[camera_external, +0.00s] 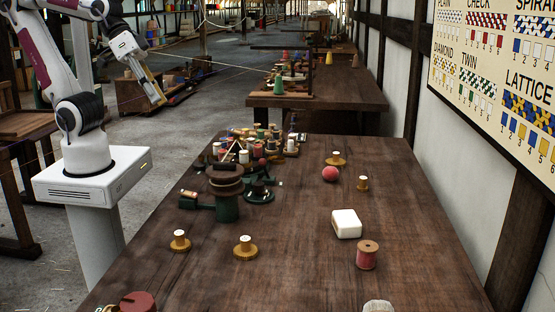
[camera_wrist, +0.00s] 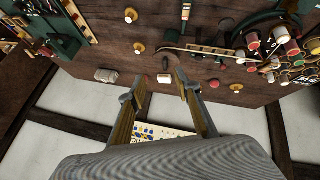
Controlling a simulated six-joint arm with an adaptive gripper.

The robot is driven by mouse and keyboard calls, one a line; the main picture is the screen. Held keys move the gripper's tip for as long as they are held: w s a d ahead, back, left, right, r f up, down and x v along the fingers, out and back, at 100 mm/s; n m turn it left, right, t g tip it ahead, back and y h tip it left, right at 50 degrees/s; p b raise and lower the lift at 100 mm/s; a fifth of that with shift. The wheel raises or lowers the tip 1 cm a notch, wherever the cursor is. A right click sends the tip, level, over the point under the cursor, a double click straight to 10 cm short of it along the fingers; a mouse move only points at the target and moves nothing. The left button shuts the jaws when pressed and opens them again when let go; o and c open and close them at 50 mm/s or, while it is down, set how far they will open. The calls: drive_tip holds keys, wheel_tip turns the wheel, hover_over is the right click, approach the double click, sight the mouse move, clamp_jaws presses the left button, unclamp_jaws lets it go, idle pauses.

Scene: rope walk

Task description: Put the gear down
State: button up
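Several small yellow-brown discs with pale hubs, possibly gears, stand on the long wooden table (camera_external: 300,285). Two are at the left front, one disc (camera_external: 180,241) and another disc (camera_external: 246,248). I cannot tell which one is the task's gear. My gripper (camera_external: 158,99) is raised left of the table, well away from these discs. In the wrist view my gripper (camera_wrist: 160,84) has its fingers apart, with nothing visibly held between them.
A white block (camera_external: 346,224), a red spool (camera_external: 366,256) and a red ball (camera_external: 330,174) lie on the right side. A green stand with a round brown top (camera_external: 226,184) and crowded spools (camera_external: 262,150) occupy the left and back. The table's front middle is clear.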

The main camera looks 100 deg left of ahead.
drive_tip(key=s+a+f+m+g+y, duration=0.1)
drive_tip(key=s+a+f+m+y, duration=0.1)
drive_tip(key=s+a, duration=0.4)
drive_tip(key=shift+s+a+m, duration=0.2)
drive_tip(key=shift+a+m, duration=0.1)
drive_tip(key=shift+a, duration=0.1)
drive_tip(key=shift+o, duration=0.4)
drive_tip(key=shift+w, duration=0.1)
drive_tip(key=w+a+r+n+t, duration=0.1)
drive_tip(key=w, duration=0.9)
drive_tip(key=w+a+r+t, duration=0.1)
drive_tip(key=w+a, duration=0.1)
drive_tip(key=w, duration=0.7)
drive_tip(key=n+t+y, duration=0.4)
drive_tip(key=y, duration=0.1)
hover_over(336, 158)
drive_tip(key=s+d, duration=0.6)
drive_tip(key=d, duration=0.2)
wheel_tip(336, 158, down, 19)
drive_tip(key=a+f, duration=0.2)
drive_tip(key=a+f+y, duration=0.1)
drive_tip(key=a+f, duration=0.1)
drive_tip(key=f, duration=0.1)
drive_tip(key=w+a+f+n+y, duration=0.1)
drive_tip(key=a+f, duration=0.1)
drive_tip(key=shift+a+f, duration=0.1)
drive_tip(key=shift+f, duration=0.25)
